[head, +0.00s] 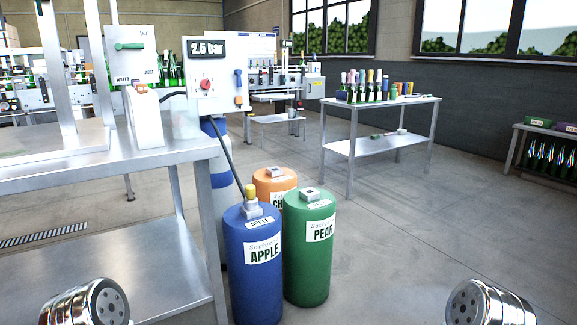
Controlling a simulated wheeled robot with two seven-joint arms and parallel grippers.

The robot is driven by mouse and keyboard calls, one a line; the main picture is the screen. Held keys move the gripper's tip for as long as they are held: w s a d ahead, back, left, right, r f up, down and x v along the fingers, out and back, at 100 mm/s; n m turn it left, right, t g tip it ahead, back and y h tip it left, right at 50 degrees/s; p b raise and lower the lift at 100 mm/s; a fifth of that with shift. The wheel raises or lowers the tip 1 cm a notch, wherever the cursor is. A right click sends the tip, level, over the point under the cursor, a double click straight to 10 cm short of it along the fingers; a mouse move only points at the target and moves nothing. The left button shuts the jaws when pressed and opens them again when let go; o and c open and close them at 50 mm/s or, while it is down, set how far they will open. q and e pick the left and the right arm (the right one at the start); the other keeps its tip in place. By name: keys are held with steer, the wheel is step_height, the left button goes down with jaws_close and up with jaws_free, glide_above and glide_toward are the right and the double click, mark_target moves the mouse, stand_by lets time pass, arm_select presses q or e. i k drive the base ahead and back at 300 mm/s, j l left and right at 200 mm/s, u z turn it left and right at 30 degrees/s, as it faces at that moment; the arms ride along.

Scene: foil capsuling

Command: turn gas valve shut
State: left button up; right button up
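A blue gas cylinder (256,285) labelled APPLE stands on the floor right of the near steel table. On its top sits a grey fitting (252,209) with a yellow knob (251,191), and a dark hose (228,150) rises from it toward a white panel. The panel shows a 2.5 bar display (207,48), a red knob (206,84) and a blue lever (238,83) at its right edge. I cannot tell whether any valve is open or shut. Metal parts of my two arms show at the bottom corners, but neither gripper is in view.
A green PEAR cylinder (308,260) and an orange cylinder (270,186) crowd beside the blue one. The steel table (60,180) bounds the left side. A second table (395,143) with bottles stands farther back, and a rack (545,150) stands at right. The right floor is clear.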

mark_target(239, 72)
steer(key=i+l+u, duration=0.1)
steer(key=i+l, duration=0.75)
steer(key=l, duration=0.1)
